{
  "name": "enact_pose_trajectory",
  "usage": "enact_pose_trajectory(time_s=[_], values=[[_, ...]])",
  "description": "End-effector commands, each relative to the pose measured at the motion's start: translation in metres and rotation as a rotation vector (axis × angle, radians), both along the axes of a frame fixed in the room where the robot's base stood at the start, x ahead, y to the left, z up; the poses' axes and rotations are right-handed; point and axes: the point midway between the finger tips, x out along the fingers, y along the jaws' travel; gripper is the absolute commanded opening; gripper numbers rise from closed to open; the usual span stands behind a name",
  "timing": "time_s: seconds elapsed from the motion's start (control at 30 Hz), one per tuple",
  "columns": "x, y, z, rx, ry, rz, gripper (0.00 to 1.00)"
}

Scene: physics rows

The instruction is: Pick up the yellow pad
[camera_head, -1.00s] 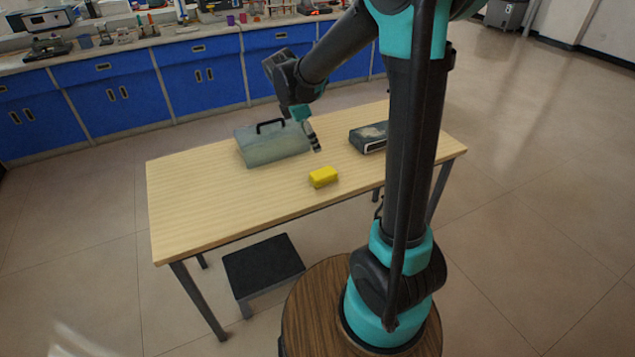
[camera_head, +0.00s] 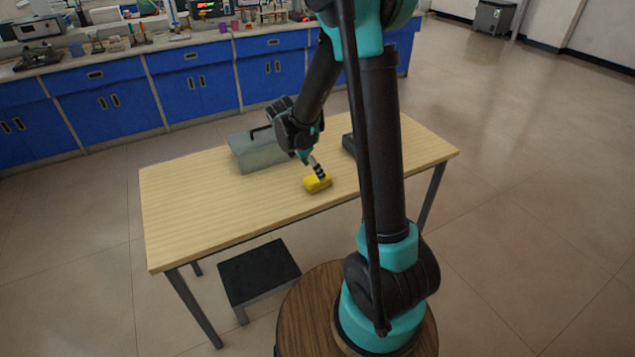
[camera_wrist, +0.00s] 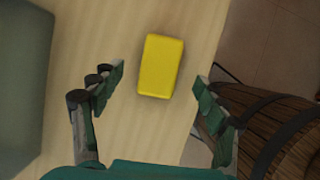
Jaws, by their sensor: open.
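The yellow pad (camera_head: 315,184) is a small rounded block lying on the wooden table (camera_head: 200,208), near its front edge. In the wrist view the yellow pad (camera_wrist: 160,66) lies ahead of the fingertips, between their lines and nearer the middle. My gripper (camera_head: 320,175) is over the pad in the head view and hides part of its top. In the wrist view my gripper (camera_wrist: 158,82) is open, its two fingers wide apart with nothing between them. I cannot tell the exact height of the fingertips above the pad.
A grey-green toolbox (camera_head: 258,152) with a dark handle stands on the table behind and left of the pad. A dark case (camera_head: 348,145) is partly hidden behind my arm. A black stool (camera_head: 258,272) is below the table's front. The table's left half is clear.

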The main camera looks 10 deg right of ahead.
Motion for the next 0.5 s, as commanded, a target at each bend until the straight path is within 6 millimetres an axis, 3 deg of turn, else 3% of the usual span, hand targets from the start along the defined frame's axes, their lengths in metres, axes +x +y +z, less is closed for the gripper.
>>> enact_pose_trajectory(time_s=[0.5], values=[[0.006, -0.016, -0.048, 0.0, 0.0, -0.001, 0.74]])
